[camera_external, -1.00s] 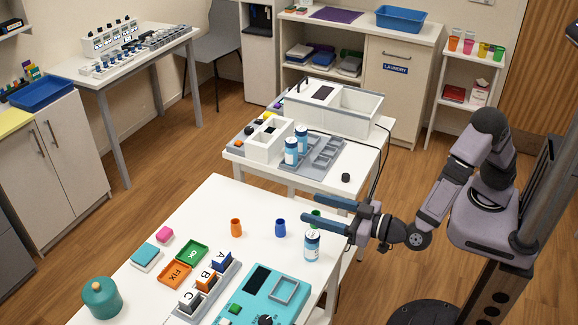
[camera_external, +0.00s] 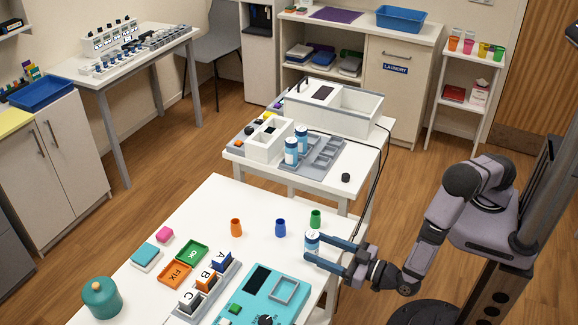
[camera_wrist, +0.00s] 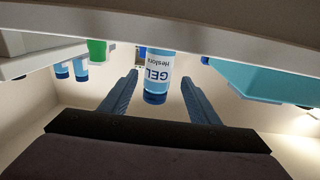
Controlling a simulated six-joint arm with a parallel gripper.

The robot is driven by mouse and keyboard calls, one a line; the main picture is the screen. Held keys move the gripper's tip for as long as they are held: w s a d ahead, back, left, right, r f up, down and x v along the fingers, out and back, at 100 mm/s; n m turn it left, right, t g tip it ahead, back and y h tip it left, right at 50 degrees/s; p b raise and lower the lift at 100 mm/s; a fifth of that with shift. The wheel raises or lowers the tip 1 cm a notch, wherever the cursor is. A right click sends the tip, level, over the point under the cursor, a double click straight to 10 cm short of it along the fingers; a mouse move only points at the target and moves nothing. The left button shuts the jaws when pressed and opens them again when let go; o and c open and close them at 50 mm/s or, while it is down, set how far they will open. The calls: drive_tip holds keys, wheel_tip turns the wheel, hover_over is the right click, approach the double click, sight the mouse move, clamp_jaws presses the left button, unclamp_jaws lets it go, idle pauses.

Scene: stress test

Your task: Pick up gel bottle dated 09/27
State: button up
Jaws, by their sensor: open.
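A white and blue gel bottle (camera_external: 312,242) stands at the right edge of the near white table. In the wrist view my gripper (camera_wrist: 160,88) shows gaps between the bottle and both fingers. Two similar bottles, one in front (camera_external: 291,152) and one behind (camera_external: 301,138), stand on the farther table; their dates are too small to read.
A green cup (camera_external: 315,219) stands just behind the bottle, with a blue cup (camera_external: 280,228) and an orange cup (camera_external: 236,228) to the left. A teal device (camera_external: 262,300) lies at the front. A black cable (camera_external: 374,190) hangs off the farther table.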

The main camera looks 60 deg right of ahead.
drive_tip(key=shift+w+d+p, duration=0.2)
drive_tip(key=shift+w+p, duration=0.4)
drive_tip(key=shift+w, duration=1.15)
drive_tip(key=shift+w+d+p, duration=0.2)
drive_tip(key=shift+w+p, duration=0.35)
drive_tip(key=shift+w, duration=1.2)
drive_tip(key=c, duration=1.2)
